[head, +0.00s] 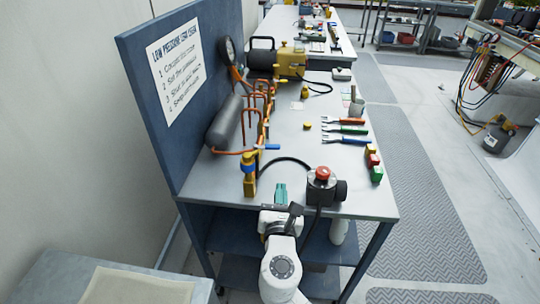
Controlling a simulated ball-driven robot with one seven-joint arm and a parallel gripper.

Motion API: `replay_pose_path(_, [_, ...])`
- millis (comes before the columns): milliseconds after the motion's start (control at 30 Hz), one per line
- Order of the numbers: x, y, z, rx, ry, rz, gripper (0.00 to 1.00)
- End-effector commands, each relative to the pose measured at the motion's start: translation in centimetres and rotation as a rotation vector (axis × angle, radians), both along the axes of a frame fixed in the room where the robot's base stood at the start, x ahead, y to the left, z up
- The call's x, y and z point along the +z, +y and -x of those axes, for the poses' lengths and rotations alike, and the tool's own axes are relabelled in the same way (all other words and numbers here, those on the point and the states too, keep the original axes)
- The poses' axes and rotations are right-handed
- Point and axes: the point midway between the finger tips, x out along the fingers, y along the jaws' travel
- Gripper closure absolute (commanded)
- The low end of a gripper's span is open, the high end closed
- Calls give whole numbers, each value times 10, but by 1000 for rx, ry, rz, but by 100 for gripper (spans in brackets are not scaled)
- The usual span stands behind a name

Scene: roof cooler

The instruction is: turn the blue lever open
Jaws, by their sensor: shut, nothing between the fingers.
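The blue lever (272,147) is a small bar sticking out to the right near the foot of the copper piping on the workbench. It lies just behind a yellow fitting with a blue band (249,166). My gripper (281,188) has teal fingers, shut and empty, at the bench's front edge. It is in front of the lever and a little to its right, apart from it. The lever's joint with the pipe is too small to make out clearly.
A black box with a red button (322,174) stands right of my gripper, with a black cable arching left from it. A grey cylinder (224,122) and copper pipes (266,100) stand by the blue back panel (158,90). Tools (346,130) and coloured blocks (374,163) lie right.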

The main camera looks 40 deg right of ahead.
Motion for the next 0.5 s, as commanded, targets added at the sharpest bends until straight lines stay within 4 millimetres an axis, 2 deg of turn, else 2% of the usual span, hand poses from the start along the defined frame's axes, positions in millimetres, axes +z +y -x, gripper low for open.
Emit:
replay_pose_path(100, [1,9,-8,38,60,104,100])
replay_pose_path(233, [3,6,-15,45,73,128,100])
replay_pose_path(500, [3,-27,-47,41,70,125,100])
